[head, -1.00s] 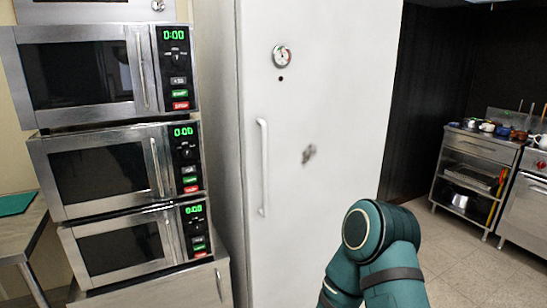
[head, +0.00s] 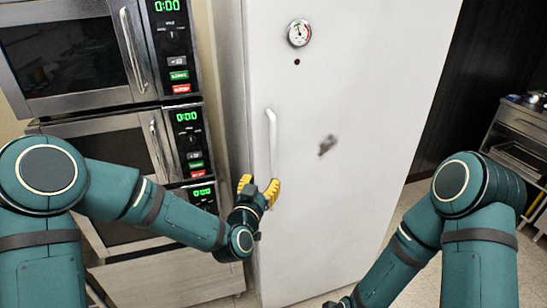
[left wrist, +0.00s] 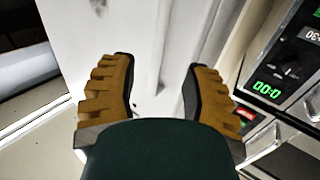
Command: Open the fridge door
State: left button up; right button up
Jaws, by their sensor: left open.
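The tall white fridge door (head: 350,90) is shut in the head view. Its slim vertical white handle (head: 271,135) is near its left edge. My left gripper (head: 259,185), with yellow fingers, is open at the lower end of the handle. I cannot tell whether the handle's lower end lies between the fingers or whether they touch it. In the left wrist view, the two fingers (left wrist: 158,85) stand apart with the white door (left wrist: 148,30) beyond them. My right arm shows at the lower right of the head view, but its gripper is out of the picture.
Stacked steel microwaves (head: 70,55) with green displays stand close left of the fridge, behind my left arm. The door carries a round dial (head: 299,33) and a dark smudge (head: 327,145). A steel shelf unit (head: 520,135) stands at the far right, past some open floor.

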aim_at(272, 162)
pick_arm(q)
jog(key=p+x, duration=0.1)
jog(key=x, duration=1)
jog(key=shift+w, duration=0.1)
jog(key=shift+o, duration=0.2)
jog(key=shift+f, duration=0.1)
grip_shut()
